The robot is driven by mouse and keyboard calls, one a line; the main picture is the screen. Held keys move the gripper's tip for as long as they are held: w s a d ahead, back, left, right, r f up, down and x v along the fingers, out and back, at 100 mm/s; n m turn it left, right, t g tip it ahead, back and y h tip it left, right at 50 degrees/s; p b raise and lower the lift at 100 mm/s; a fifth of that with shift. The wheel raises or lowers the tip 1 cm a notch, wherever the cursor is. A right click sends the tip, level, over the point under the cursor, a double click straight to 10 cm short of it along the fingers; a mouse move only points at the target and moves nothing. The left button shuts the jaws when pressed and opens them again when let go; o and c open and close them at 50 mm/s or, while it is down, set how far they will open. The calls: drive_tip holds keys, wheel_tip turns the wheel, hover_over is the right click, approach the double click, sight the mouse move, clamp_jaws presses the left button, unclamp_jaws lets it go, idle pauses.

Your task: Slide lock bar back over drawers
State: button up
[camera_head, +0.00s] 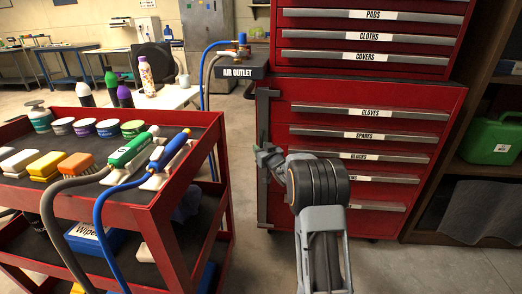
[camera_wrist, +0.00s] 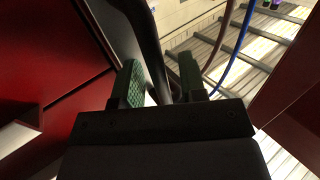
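The grey lock bar (camera_head: 262,200) stands upright along the left edge of the red drawer cabinet (camera_head: 365,86). A short tab sticks out at its top. The drawer fronts to its right are uncovered and look closed. My gripper (camera_head: 264,155) is at the bar's middle height and hides part of it. In the wrist view, a dark bar (camera_wrist: 144,18), which looks like the lock bar or its handle, runs between my two green-padded fingers (camera_wrist: 160,82). The fingers are apart, and I see gaps beside the bar. Contact cannot be made out.
A red cart (camera_head: 140,212) with brushes, tubs and hoses stands close on the left. The air outlet box (camera_head: 238,72) is behind the gripper. A shelf with a green jug (camera_head: 490,139) is at the right. The floor in front of the cabinet is clear.

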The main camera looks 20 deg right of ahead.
clamp_jaws()
idle(0.4)
